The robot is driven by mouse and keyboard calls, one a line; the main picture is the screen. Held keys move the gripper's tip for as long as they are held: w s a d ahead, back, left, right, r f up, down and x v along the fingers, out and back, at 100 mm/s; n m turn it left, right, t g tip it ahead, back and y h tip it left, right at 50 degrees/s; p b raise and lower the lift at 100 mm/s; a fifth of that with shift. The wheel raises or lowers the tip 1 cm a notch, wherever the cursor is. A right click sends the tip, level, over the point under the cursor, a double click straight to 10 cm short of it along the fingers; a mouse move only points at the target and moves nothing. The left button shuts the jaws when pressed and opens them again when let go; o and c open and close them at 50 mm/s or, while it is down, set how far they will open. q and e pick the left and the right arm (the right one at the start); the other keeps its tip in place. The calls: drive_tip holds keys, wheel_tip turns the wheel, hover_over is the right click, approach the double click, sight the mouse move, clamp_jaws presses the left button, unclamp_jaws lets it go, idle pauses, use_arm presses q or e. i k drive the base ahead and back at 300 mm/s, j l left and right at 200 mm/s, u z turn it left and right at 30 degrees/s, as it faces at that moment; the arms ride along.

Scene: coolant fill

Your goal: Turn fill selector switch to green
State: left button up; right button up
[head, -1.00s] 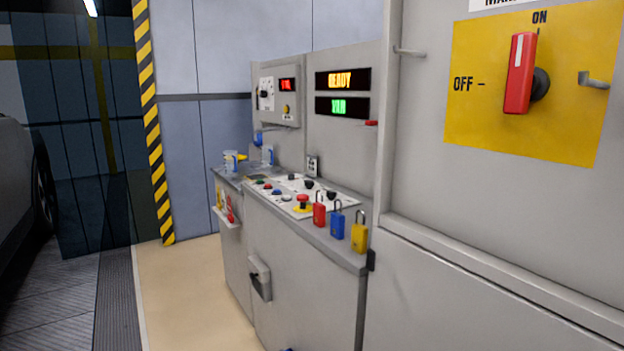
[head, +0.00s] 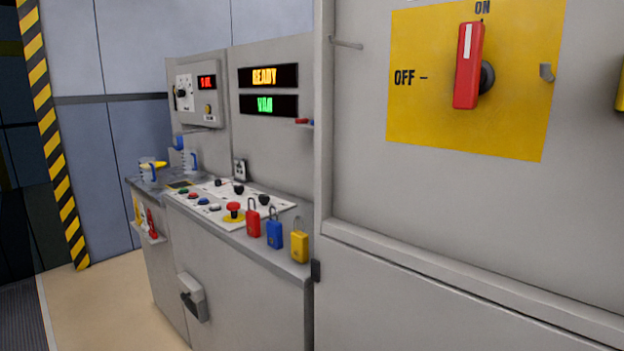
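The sloped control panel (head: 222,207) on the grey console carries several small black knobs, among them one near its back edge (head: 238,188) and one farther right (head: 264,199). A small box on the wall above has another black knob (head: 181,93) beside a red display (head: 206,82). I cannot tell which knob is the fill selector, and no green position mark is readable. A green button (head: 183,190) sits at the panel's left end. Neither of my grippers is in view.
A large cabinet (head: 420,250) with a red handle (head: 468,65) pointing to ON fills the right side. Red (head: 253,222), blue (head: 275,235) and yellow (head: 300,247) padlocks stand on the console's front edge. The floor (head: 95,310) at left is clear.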

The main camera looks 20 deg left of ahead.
sight(239, 189)
drive_tip(key=i+j+z, duration=0.15)
drive_tip(key=j+z, duration=0.2)
drive_tip(key=j, duration=0.35)
drive_tip(key=j+z, duration=0.3)
drive_tip(key=j, duration=0.4)
drive_tip(key=j+z, duration=0.35)
drive_tip(key=j, duration=0.4)
drive_tip(key=i, duration=0.05)
